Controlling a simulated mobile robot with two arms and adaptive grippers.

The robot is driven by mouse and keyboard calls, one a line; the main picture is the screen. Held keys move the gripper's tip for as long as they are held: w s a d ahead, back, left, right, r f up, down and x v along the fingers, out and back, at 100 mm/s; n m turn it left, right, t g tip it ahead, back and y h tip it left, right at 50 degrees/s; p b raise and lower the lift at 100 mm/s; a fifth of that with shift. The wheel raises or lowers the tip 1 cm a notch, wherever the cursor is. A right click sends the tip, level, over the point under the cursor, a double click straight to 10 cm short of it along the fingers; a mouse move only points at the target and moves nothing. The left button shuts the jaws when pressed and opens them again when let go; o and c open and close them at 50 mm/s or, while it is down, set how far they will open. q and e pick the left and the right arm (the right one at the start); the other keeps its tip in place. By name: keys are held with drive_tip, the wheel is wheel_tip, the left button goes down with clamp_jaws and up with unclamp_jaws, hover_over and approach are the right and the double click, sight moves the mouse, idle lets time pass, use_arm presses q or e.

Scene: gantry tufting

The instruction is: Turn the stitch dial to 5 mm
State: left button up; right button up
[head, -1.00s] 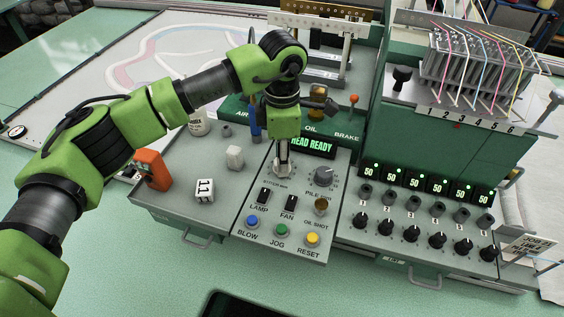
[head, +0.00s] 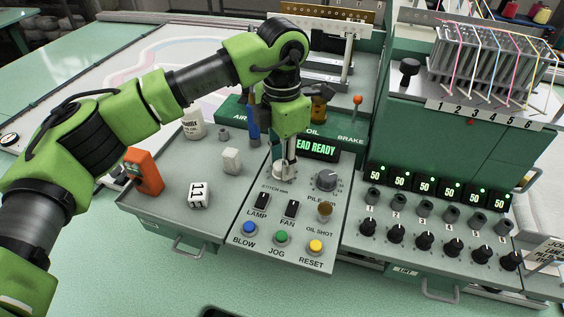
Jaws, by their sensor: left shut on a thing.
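The stitch dial (head: 279,176) is at the upper left of the grey control panel (head: 262,215) in the head view, just above the "STITCH mm" lettering. My left gripper (head: 286,168) points down over it and is shut on the dial. The fingers and wrist cover most of the dial, so its pointer and setting cannot be read. My right gripper is not in view.
The pile dial (head: 326,180) stands close to the right of the gripper, under the lit "HEAD READY" display (head: 317,148). LAMP and FAN switches and blue, green and yellow buttons are in front. A white block (head: 232,161) and an orange object (head: 143,171) lie left.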

use_arm(q)
drive_tip(key=o, duration=1.1)
drive_tip(key=shift+r, duration=0.1)
wheel_tip(320, 180, up, 12)
drive_tip(key=shift+f, duration=0.1)
